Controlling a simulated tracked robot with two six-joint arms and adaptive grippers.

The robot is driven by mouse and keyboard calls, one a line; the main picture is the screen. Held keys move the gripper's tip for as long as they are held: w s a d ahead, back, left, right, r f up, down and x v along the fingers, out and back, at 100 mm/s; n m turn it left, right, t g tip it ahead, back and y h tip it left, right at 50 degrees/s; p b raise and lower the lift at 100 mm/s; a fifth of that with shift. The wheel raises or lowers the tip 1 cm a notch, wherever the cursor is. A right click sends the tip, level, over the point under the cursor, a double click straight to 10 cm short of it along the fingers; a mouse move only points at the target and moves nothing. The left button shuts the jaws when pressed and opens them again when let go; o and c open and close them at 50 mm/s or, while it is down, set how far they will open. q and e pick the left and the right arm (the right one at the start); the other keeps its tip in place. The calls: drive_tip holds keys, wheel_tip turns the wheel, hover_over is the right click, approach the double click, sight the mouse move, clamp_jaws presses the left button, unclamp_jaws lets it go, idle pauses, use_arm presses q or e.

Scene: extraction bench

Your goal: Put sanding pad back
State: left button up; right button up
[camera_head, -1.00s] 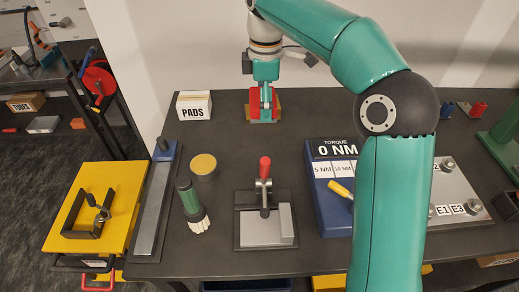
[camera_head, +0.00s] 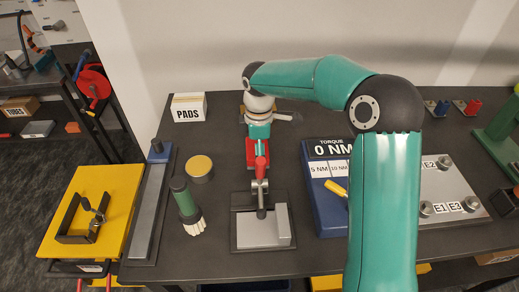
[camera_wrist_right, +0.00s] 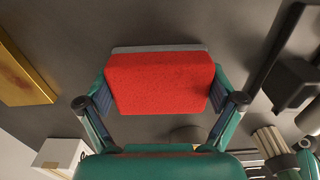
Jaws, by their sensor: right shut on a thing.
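The sanding pad, a red block with a grey edge strip (camera_wrist_right: 160,85), sits between the fingers of my right gripper (camera_wrist_right: 160,103) in the right wrist view. The gripper is shut on its two ends. In the head view the pad (camera_head: 250,153) shows below my right gripper (camera_head: 258,140), behind the toggle clamp, whose red handle partly covers it. I cannot tell whether the pad touches the bench. A gold-brown block (camera_wrist_right: 22,82) lies on the bench, apart from the pad; my arm mostly hides it in the head view. My left gripper is not in view.
The white PADS box (camera_head: 188,107) stands at the back left. The blue torque unit (camera_head: 327,205) is to the right. Bench between box and tin is clear.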

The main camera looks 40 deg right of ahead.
drive_tip(key=shift+f, duration=0.2)
drive_tip(key=o, duration=0.8)
drive_tip(key=shift+r, duration=0.1)
drive_tip(key=shift+c, duration=0.2)
drive_tip(key=shift+r, duration=0.1)
wheel_tip(320, 180, up, 12)
